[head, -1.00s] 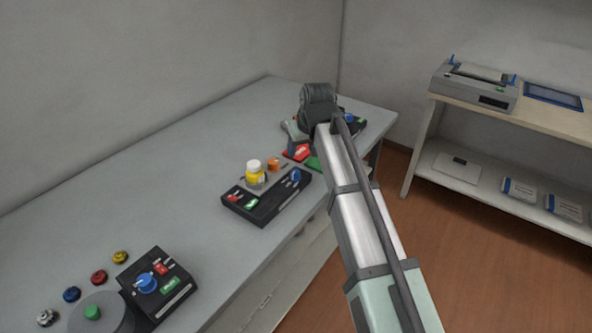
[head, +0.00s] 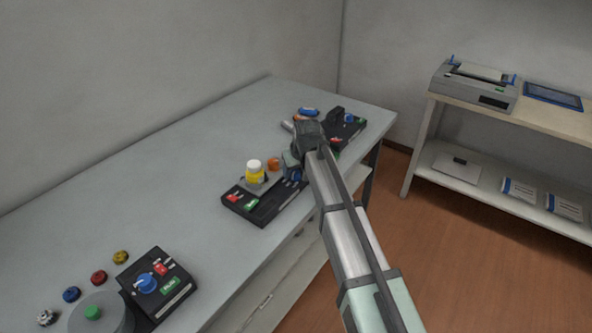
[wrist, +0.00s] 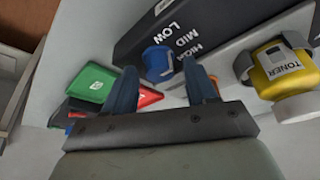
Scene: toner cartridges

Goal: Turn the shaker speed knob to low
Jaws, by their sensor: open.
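The shaker (head: 262,207) is a black box in the middle of the bench, with a red and a green button. Its blue speed knob (head: 296,176) is at the right end, partly hidden by my gripper in the head view. In the wrist view the blue knob (wrist: 158,63) shows beside the white LOW, MID and HIGH labels on the black panel (wrist: 185,25). My gripper (wrist: 161,66) is open, with one finger on each side of the knob in that picture. I cannot tell whether the fingers touch it. Which label the knob points to is unclear.
A yellow toner bottle (head: 255,174) stands on the shaker platform, close to the right finger in the wrist view (wrist: 280,68). Green (wrist: 92,82) and red (wrist: 150,97) pieces lie left of and near the fingers. Another black device (head: 158,283) with a blue knob is front left.

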